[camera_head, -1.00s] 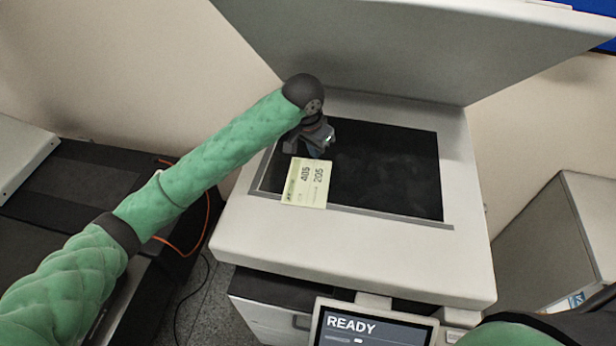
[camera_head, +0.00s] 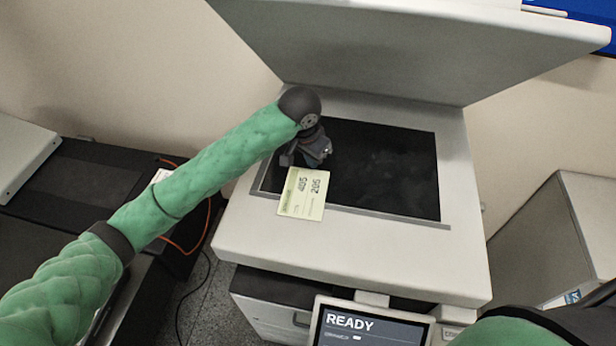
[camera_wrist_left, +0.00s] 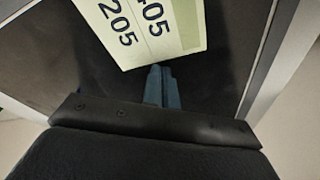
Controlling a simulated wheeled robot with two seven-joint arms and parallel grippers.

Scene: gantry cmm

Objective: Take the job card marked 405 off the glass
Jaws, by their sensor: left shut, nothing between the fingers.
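The job card (camera_head: 303,194), pale yellow-green and printed 405 and 205, lies on the front left part of the black scanner glass (camera_head: 385,170), with its near end over the glass's front frame. My left gripper (camera_head: 316,160) is at the card's far end. In the left wrist view the blue fingertips (camera_wrist_left: 161,86) are together, close to the edge of the card (camera_wrist_left: 150,28), with nothing between them. Whether the tips touch the card I cannot tell. My right gripper does not show; only a piece of the right arm is at the bottom right.
The scanner lid (camera_head: 400,45) stands open behind the glass. A screen reading READY (camera_head: 370,328) is at the front. A grey cabinet (camera_head: 555,240) stands at right, and a dark machine (camera_head: 85,185) with an orange cable is at left. The right part of the glass is clear.

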